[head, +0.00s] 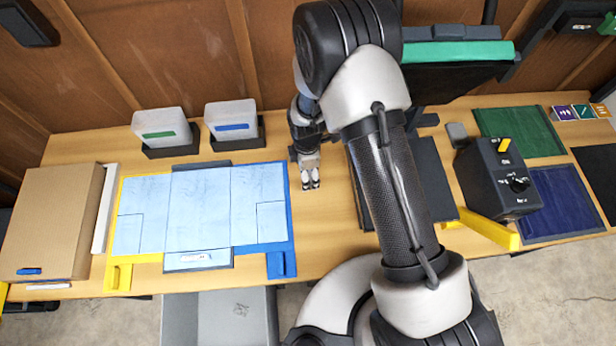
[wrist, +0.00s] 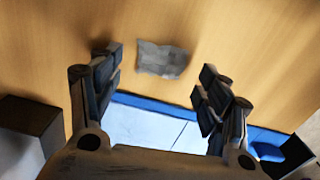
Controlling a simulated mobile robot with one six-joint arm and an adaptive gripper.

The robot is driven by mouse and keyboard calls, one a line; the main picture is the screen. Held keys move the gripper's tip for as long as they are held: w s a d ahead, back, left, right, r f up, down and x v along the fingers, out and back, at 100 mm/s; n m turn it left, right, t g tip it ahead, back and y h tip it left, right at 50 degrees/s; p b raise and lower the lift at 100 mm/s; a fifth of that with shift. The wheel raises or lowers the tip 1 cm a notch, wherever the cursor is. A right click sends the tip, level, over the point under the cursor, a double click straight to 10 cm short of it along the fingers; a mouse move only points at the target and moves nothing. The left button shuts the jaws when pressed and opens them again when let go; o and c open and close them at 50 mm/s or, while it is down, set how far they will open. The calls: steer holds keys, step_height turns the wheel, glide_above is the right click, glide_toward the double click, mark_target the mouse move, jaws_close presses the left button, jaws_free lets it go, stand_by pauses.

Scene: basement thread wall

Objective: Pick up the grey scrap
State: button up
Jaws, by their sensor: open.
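The grey scrap (wrist: 162,59) is a small, flat, crumpled-edged piece lying on the wooden table in the wrist view. It lies beyond the blue edge of the light-blue board and shows between my fingertips. My gripper (wrist: 160,72) is open, with one finger on each side of the scrap in the picture and nothing held. In the head view my gripper (head: 310,178) points down over the table, just right of the board. I cannot make out the scrap there; my gripper or arm may hide it. The height of the fingers above the scrap is hard to tell.
The light-blue board (head: 200,205) with its yellow and blue frame lies left of my gripper. Two bins (head: 168,150) (head: 235,140) stand behind it. A cardboard box (head: 45,225) is far left. A dark machine (head: 495,180) and green mat (head: 520,131) are right.

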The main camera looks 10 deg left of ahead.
step_height(320, 180, down, 2)
steer(key=shift+c, duration=0.6)
steer(key=c, duration=0.6)
steer(key=shift+c, duration=0.2)
steer(key=shift+r, duration=0.15)
